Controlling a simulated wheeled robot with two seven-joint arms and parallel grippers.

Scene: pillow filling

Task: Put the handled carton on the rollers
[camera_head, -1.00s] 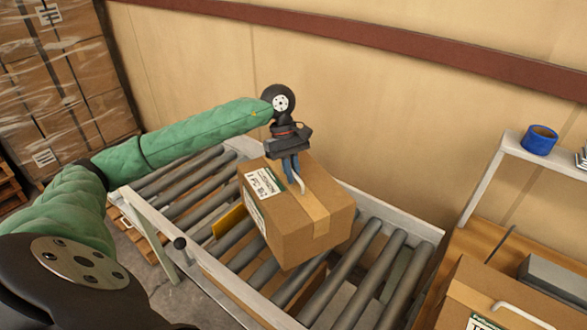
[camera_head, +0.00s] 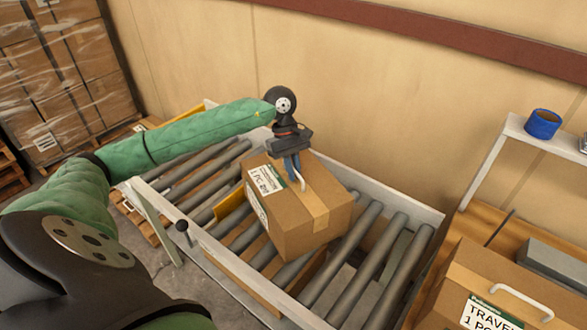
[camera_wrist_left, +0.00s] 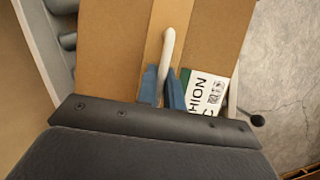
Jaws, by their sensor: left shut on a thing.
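The handled carton (camera_head: 320,222) is a brown box with a tape strip, a white label and a white handle on top. It is over the roller conveyor (camera_head: 365,258), slightly tilted; I cannot tell whether its underside touches the rollers. My left gripper (camera_head: 293,172) is shut on the white handle. The left wrist view shows the blue fingertips (camera_wrist_left: 164,88) on either side of the handle (camera_wrist_left: 168,50), above the carton's top (camera_wrist_left: 115,60). My right gripper is not in view.
A second carton (camera_head: 455,285) with a white handle stands on the wooden bench at the lower right. A blue tape roll (camera_head: 542,123) sits on a white shelf. Wrapped boxes (camera_head: 75,70) are stacked at the far left. Rollers show free on both sides of the carton.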

